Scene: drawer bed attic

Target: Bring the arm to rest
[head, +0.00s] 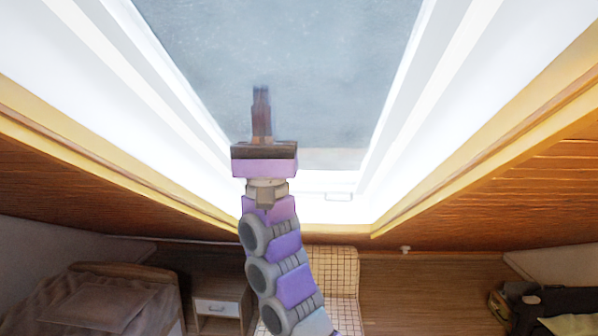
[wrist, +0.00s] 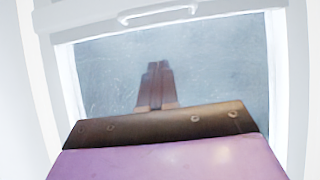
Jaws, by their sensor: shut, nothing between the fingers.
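My arm is raised and reaches up in front of a skylight window (head: 290,50) in the sloped ceiling. My gripper (head: 262,92) points upward at its end, with the fingers together and nothing between them. In the wrist view my gripper (wrist: 157,68) shows against the grey glass (wrist: 215,70). The white window frame surrounds the glass, and a handle (wrist: 158,12) is at the top of that view. I cannot tell how far the fingertips are from the glass.
A bed (head: 95,300) is at the lower left, beside a small cabinet (head: 218,308) with a drawer. A checked chair (head: 345,275) stands behind my arm. Dark items (head: 545,305) lie at the lower right. Wooden sloped walls close in on both sides.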

